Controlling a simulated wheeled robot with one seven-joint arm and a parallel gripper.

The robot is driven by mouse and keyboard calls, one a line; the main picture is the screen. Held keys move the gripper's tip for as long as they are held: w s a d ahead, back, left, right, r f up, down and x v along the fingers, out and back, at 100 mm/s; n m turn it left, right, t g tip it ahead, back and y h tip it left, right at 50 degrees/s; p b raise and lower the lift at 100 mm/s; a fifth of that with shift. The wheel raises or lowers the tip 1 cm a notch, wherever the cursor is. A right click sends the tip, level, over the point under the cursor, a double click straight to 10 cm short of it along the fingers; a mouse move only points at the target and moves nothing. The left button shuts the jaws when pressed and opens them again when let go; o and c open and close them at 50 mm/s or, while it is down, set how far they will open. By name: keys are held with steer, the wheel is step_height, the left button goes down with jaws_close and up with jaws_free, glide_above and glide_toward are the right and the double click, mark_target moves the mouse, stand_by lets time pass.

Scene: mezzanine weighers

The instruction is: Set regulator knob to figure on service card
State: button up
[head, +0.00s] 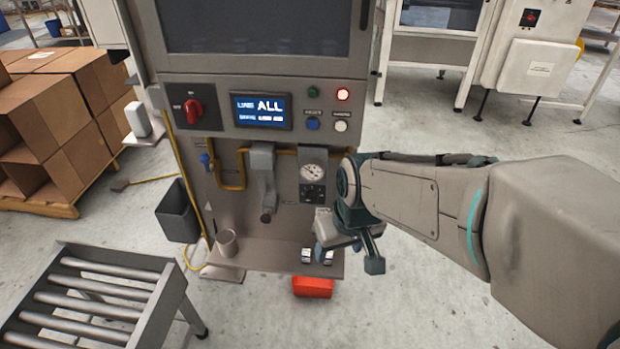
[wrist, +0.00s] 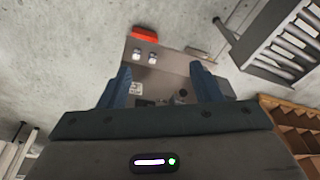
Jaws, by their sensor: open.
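The regulator knob (head: 313,193) is a small black knob on the grey cabinet front, directly under a round white pressure gauge (head: 313,171). The gauge's needle and the knob's setting are too small to read. My gripper (head: 345,248) is in front of the cabinet, below and right of the knob and apart from it. In the wrist view its two blue fingers stand wide apart with nothing between them (wrist: 164,85). No readable service card shows.
A shelf (head: 265,257) juts out below the panel, bearing a grey cup (head: 227,242) and small white-topped items (head: 317,256). A red bin (head: 313,287) sits underneath. A red rotary switch (head: 194,110) and display (head: 262,111) are above. A roller conveyor (head: 95,296) stands front left.

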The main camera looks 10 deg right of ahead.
mark_target(311, 199)
steer(key=w+d+f+n+h+b, duration=0.1)
steer(key=w+f+n+h+b, duration=0.2)
steer(key=f, duration=0.8)
steer(key=w+d+f+n+t+h+b, duration=0.1)
steer(key=w+d+f+n+h+b, duration=0.3)
steer(key=f, duration=0.6)
steer(key=w+a+f+n+b, duration=0.15)
steer(key=f+n, duration=0.35)
steer(key=f, duration=0.6)
steer(key=w+d+r+n+t+h+b, duration=0.1)
steer(key=w+d+n+t+h+b, duration=0.15)
steer(key=w+n+t, duration=0.35)
steer(key=w+a+r+n+t+y+b, duration=0.3)
steer(key=w+a+r+n+t, duration=0.45)
steer(key=a+r+n, duration=0.2)
steer(key=shift+n+h, duration=0.25)
steer(key=shift+h, duration=0.1)
steer(key=x, duration=0.8)
steer(key=f+x, duration=0.1)
steer(key=x, duration=0.3)
steer(key=shift+w+d, duration=0.2)
steer(key=shift+w, duration=0.1)
